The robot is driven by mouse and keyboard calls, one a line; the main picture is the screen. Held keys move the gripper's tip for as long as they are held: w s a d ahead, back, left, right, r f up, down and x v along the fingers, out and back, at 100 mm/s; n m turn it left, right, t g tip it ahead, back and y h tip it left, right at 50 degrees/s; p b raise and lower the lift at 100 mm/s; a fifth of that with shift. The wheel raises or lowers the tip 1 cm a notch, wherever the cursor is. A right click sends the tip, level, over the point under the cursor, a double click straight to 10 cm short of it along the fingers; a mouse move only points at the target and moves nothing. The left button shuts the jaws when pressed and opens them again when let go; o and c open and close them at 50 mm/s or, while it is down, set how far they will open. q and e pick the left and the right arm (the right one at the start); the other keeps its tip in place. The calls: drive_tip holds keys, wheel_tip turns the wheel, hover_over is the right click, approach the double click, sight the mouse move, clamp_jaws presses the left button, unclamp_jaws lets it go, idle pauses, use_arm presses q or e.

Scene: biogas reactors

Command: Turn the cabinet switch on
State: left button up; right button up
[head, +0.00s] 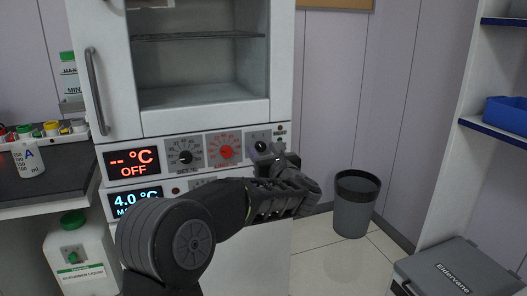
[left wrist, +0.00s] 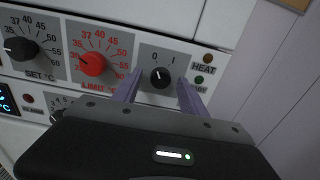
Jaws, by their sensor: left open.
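The cabinet (head: 215,120) is white with a glass door above a control panel. Its switch is a black knob (left wrist: 160,77) with marks 0 and I above it; its white mark appears to point toward 0. The switch also shows in the head view (head: 261,146), partly behind my gripper. The upper display (head: 132,162) reads "-- °C OFF" in red. My left gripper (head: 280,165) is open in front of the switch. In the left wrist view its two fingers (left wrist: 160,92) stand on either side of the knob, with gaps visible. My right gripper is not in view.
A black dial (left wrist: 20,48) and a red limit dial (left wrist: 92,64) sit left of the switch. HEAT and a second lamp (left wrist: 198,80) are close on its right, both dark. A grey bin (head: 356,205) and a grey case (head: 455,270) stand on the floor at right.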

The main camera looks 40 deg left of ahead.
use_arm(q)
drive_tip(key=shift+c, duration=0.2)
clamp_jaws()
drive_tip(key=shift+m, duration=0.3)
idle(0.3)
drive_tip(key=shift+m+b, duration=0.35)
drive_tip(key=shift+m, duration=1.75)
drive_tip(key=m, duration=0.3)
drive_tip(key=shift+r+m+p, duration=0.1)
drive_tip(key=shift+m+p, duration=0.8)
drive_tip(key=shift+m, duration=1.2)
